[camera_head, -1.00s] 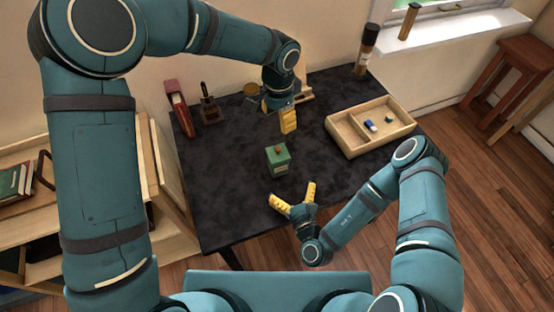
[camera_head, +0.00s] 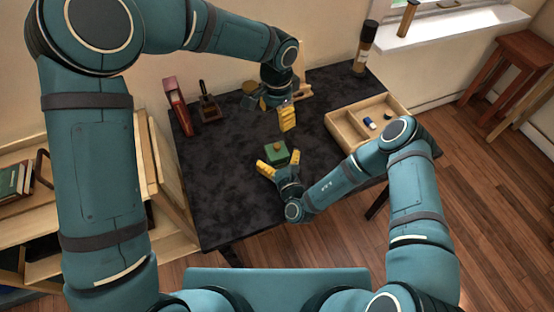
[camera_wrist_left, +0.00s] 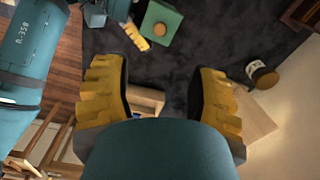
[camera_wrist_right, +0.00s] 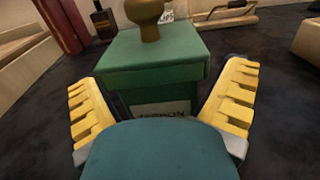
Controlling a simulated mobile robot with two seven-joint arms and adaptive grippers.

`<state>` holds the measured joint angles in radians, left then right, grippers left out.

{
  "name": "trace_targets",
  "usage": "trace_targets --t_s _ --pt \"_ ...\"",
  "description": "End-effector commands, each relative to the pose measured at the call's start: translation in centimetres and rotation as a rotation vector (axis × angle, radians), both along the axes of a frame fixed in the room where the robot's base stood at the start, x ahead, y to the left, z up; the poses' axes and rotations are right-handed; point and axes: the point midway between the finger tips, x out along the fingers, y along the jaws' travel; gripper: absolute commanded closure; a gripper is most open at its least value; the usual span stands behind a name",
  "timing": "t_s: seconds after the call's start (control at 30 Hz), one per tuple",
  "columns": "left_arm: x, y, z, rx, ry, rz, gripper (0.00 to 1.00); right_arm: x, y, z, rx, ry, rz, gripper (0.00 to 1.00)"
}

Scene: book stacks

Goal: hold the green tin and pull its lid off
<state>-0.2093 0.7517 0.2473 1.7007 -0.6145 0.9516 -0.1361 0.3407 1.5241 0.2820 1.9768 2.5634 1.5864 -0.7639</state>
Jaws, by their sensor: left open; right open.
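The green tin (camera_head: 275,158) stands upright near the middle of the dark table. Its green lid (camera_wrist_right: 150,52) is on, with a round brownish knob (camera_wrist_right: 147,18) on top. My right gripper (camera_head: 279,161) is open at the tin's near side. In the right wrist view its yellow fingers stand on either side of the tin, with gaps showing. My left gripper (camera_head: 288,117) is open and empty, beyond the tin and above the table. The left wrist view shows the tin's lid (camera_wrist_left: 164,12) at the top, beyond its spread fingers.
A wooden divided tray (camera_head: 349,133) with small items lies at the right, partly hidden by my right arm. A dark bottle (camera_head: 365,48) stands at the back right corner. The front-left table is clear.

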Motion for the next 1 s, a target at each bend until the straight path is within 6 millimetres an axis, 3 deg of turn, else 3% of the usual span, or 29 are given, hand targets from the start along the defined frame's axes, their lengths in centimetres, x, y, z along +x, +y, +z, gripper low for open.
trace_targets --t_s 0.1,0.3,0.33,0.67,1.0 --pt "0.0 0.0 0.0 0.000 0.000 0.000 0.41 0.0 0.0 0.0 0.000 0.000 0.000 0.06" --pt "0.0 0.0 0.0 0.000 0.000 0.000 0.41 0.0 0.0 0.0 0.000 0.000 0.000 0.77" --pt "0.0 0.0 0.0 0.000 0.000 0.000 0.41 0.0 0.0 0.0 0.000 0.000 0.000 0.83" --pt "0.0 0.1 -0.2 -0.010 0.006 -0.077 0.41 -0.1 0.0 0.0 0.000 0.000 0.000 0.83" --pt "0.3 0.9 -1.2 -0.082 0.018 -0.558 0.41 -0.1 0.0 0.0 0.000 0.000 0.000 0.83"
